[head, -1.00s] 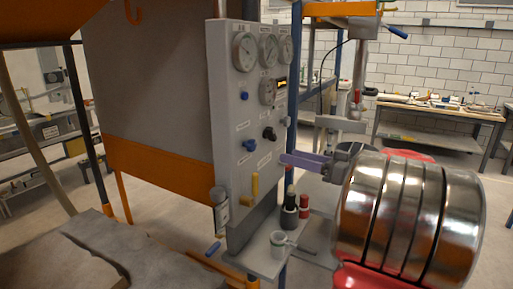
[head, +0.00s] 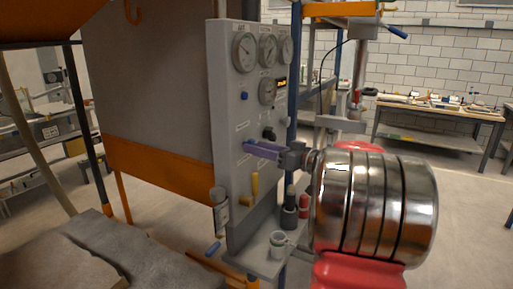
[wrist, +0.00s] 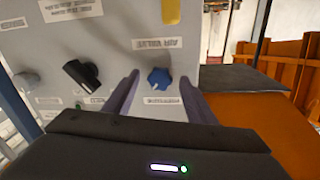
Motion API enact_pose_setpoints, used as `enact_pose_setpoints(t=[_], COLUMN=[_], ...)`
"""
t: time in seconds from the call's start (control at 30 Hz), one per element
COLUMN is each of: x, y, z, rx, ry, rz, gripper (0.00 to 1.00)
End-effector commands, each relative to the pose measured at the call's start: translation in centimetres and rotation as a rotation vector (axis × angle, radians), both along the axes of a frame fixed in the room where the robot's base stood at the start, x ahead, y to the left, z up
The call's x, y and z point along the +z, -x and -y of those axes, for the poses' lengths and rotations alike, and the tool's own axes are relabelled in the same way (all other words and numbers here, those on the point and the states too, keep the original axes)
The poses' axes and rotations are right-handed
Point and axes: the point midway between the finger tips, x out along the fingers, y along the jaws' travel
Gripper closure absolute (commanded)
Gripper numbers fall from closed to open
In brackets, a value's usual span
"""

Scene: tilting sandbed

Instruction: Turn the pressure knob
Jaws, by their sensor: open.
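In the wrist view my gripper (wrist: 158,92) is open, with one finger on each side of the blue knob. Gaps show between the knob and both fingers, so it is not clamped. How deep the fingertips reach around it I cannot tell.
A black knob (wrist: 82,74) sits beside the blue one. A yellow handle (head: 255,187) is lower on the panel, and gauges (head: 244,52) are above. A shelf below holds a cup (head: 278,244) and dark and red bottles (head: 303,206). An orange frame (head: 160,166) stands at left.

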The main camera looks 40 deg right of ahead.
Motion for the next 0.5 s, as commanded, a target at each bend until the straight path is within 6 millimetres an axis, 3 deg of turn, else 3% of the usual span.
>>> enact_pose_setpoints(t=[0.2, 0.5], x=[0.0, 0.0], y=[-1.6, -1.6], z=[-0.4, -0.4], rx=[0.000, -0.001], ry=[0.000, 0.000], rz=[0.000, 0.000], gripper=[0.49, 0.50])
